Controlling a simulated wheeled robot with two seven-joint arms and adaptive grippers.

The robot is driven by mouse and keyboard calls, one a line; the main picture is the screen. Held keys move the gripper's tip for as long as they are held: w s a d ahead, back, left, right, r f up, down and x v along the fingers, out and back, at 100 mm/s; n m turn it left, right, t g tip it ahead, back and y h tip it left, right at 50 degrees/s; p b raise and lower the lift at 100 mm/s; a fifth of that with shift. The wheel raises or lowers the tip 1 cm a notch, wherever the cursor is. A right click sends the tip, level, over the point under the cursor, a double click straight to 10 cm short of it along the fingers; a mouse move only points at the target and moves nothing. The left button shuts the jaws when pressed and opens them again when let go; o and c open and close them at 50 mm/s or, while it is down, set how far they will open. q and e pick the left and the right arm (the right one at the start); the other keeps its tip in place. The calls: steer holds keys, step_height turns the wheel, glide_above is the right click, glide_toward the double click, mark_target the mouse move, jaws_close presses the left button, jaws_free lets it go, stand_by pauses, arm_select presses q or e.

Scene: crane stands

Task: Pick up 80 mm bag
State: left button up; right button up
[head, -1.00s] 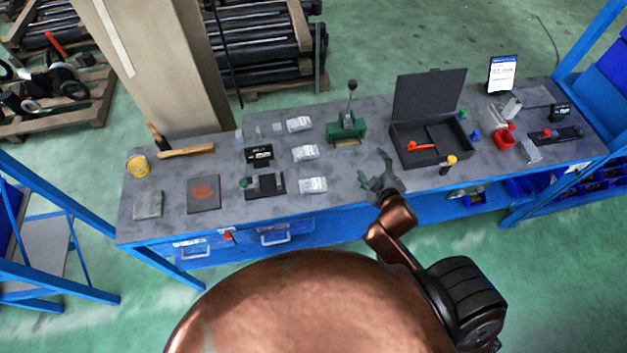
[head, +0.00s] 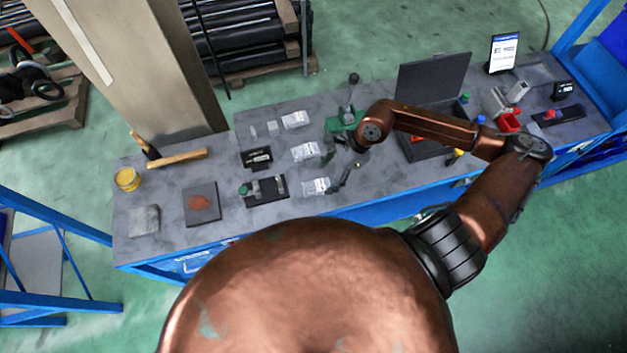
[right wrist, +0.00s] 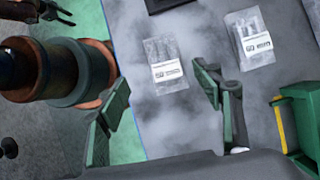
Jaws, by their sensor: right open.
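Three clear bags with white labels lie in a column on the grey bench: a far bag (head: 295,119), a middle bag (head: 304,151) and a near bag (head: 316,186). I cannot read which is the 80 mm one. My right gripper (head: 334,169) is open and empty, just right of the near and middle bags. In the right wrist view, one bag (right wrist: 165,64) lies ahead between the open fingers of the right gripper (right wrist: 163,80), apart from them. Another bag (right wrist: 250,38) lies beyond the right finger. A dark claw-like part, perhaps my left gripper (right wrist: 55,12), shows small at top left.
A green press (head: 343,122) stands close behind my right gripper; its base shows in the right wrist view (right wrist: 300,118). My right forearm partly hides the open black case (head: 432,78).

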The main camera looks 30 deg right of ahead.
mark_target(320, 185)
steer(key=shift+d+f+h, duration=0.3)
steer(key=shift+d+f, duration=0.05)
steer(key=shift+d, duration=0.35)
steer(key=shift+f, duration=0.4)
steer(key=shift+x, duration=0.75)
steer(key=x, duration=0.1)
steer(key=p+x, duration=0.1)
steer(key=x, duration=0.2)
steer(key=shift+w+a+r+p, duration=0.1)
steer(key=shift+w+a+p, duration=0.15)
steer(key=shift+a+p, duration=0.15)
arm_select(q)
steer(key=shift+s+r, duration=0.1)
steer(key=shift+r, duration=0.8)
arm_select(e)
steer(key=shift+a+f, duration=0.1)
steer(key=shift+f, duration=0.35)
steer(key=shift+c, duration=0.7)
steer(key=c, duration=1.3)
